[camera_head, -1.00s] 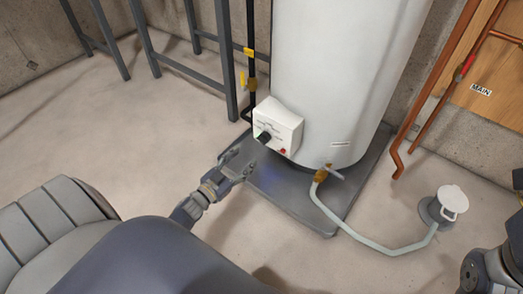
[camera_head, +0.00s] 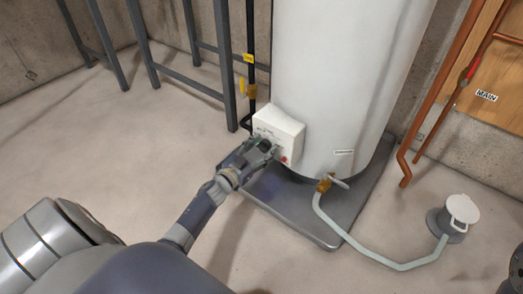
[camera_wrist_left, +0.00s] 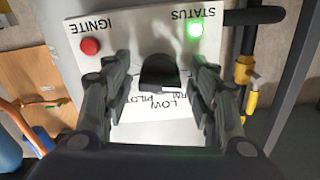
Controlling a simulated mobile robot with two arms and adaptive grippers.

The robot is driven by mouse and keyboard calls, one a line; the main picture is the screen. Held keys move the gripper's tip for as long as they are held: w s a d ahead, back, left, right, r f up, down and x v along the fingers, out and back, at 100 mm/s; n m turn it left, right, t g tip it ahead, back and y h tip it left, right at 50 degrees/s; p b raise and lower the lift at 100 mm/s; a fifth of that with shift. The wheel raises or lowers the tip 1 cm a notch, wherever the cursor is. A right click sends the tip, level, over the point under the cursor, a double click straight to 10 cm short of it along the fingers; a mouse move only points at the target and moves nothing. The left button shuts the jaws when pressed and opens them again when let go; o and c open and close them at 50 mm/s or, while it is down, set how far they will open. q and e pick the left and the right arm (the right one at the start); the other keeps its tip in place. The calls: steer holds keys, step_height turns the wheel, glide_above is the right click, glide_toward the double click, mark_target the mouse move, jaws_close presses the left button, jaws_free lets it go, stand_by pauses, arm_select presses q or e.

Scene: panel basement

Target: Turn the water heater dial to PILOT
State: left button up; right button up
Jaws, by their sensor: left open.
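The water heater (camera_head: 345,70) is a tall white tank. Its white control box (camera_head: 278,126) is low on its front. In the left wrist view the box appears upside down, with a black dial (camera_wrist_left: 160,74), a red IGNITE button (camera_wrist_left: 90,46) and a lit green STATUS light (camera_wrist_left: 195,30). PILOT and LOW show beside the dial; other lettering is partly hidden, and I cannot tell the dial's setting. My left gripper (camera_head: 267,148) is at the box, also in the left wrist view (camera_wrist_left: 162,80), open with its fingers on either side of the dial. I cannot tell whether they touch it.
The heater stands on a grey pad (camera_head: 300,212). A brass drain valve (camera_head: 324,185) with a pale hose (camera_head: 365,254) runs to a floor drain (camera_head: 452,218). Black gas pipe (camera_head: 250,50) and metal frame legs (camera_head: 226,75) stand left of the box. Copper pipes (camera_head: 430,110) are at right.

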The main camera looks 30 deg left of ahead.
arm_select(q)
steer(key=c, duration=1.1)
steer(key=shift+o, duration=0.2)
